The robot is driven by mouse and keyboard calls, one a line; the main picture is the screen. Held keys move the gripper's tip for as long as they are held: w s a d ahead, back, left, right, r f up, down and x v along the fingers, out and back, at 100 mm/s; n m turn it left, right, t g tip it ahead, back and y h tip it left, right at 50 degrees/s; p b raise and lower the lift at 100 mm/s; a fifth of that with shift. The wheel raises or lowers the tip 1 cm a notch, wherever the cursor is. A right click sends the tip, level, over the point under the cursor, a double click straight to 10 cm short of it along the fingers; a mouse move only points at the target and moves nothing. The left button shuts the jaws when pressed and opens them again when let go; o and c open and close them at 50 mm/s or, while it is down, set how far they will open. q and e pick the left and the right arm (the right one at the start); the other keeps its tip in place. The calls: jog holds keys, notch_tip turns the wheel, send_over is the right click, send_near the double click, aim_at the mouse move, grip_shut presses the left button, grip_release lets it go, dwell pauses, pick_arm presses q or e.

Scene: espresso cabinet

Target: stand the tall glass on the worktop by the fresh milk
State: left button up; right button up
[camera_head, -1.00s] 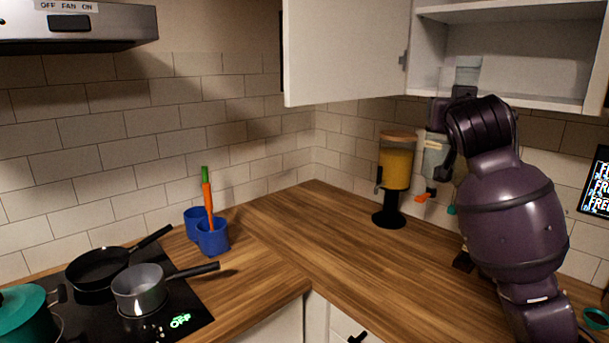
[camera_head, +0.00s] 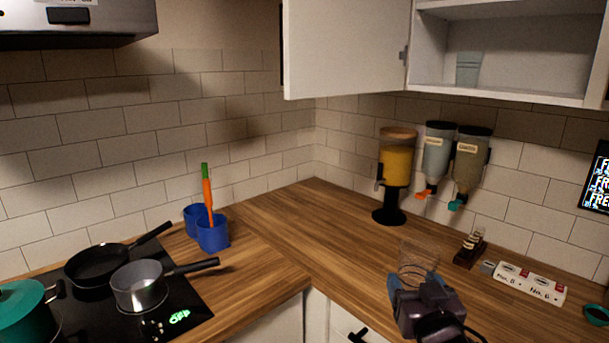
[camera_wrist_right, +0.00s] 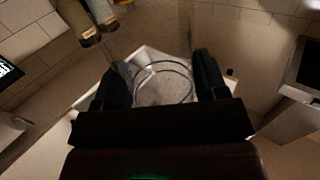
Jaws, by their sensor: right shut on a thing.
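A clear glass (camera_head: 418,258) is in my right gripper (camera_head: 425,290), over the right-hand worktop (camera_head: 345,235). In the right wrist view its round rim (camera_wrist_right: 163,66) shows between the two fingers of my right gripper (camera_wrist_right: 163,82), which is shut on it. I cannot tell whether its base touches the wood. Another pale glass (camera_head: 468,69) stands in the open wall cabinet. I cannot make out a thing clearly marked as fresh milk. My left gripper is not in view.
A juice dispenser (camera_head: 396,165) stands in the corner beside two wall-mounted dispensers (camera_head: 437,155). A small dark stand (camera_head: 470,247) and a white labelled box (camera_head: 530,283) are to the right. Pans (camera_head: 140,287) and blue cups (camera_head: 212,233) are at the left. The middle worktop is clear.

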jog(key=s+d+f, duration=0.1)
jog(key=s+f, duration=0.4)
jog(key=f, duration=0.5)
jog(key=shift+s+d+h, duration=0.15)
jog(key=shift+d+h, duration=0.15)
